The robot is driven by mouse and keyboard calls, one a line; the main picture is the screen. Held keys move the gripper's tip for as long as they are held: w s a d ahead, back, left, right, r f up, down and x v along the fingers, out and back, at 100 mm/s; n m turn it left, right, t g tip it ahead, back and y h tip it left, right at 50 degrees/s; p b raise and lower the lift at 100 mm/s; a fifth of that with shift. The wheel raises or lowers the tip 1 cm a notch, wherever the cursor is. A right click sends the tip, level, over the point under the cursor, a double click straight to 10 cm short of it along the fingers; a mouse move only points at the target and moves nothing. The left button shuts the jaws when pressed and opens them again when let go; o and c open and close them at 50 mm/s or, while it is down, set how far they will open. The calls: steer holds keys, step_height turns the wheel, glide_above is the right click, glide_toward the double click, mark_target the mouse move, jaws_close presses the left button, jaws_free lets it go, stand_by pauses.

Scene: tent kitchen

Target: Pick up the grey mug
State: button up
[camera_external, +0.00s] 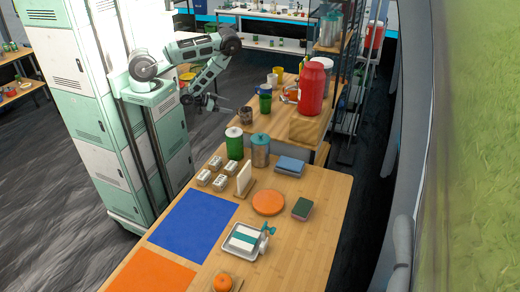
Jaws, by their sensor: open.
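A small dark grey mug (245,115) stands at the near left edge of the rear wooden table (284,136). My gripper (222,106) is to the left of the mug, with its thin fingers pointing right towards it. It is open and holds nothing. A small gap seems to lie between the fingertips and the mug, though the distance in depth is hard to tell. The mug's handle cannot be made out.

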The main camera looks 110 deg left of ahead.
mark_target(245, 110)
steer(key=x, duration=0.4)
steer(key=shift+w+a, duration=0.25)
steer(key=shift+w, duration=0.05)
steer(key=shift+p+x, duration=1.4)
steer(key=shift+x, duration=1.5)
steer(key=shift+w+d, duration=0.1)
steer(key=shift+d, duration=0.05)
steer(key=shift+c, duration=0.3)
steer(key=c, duration=1)
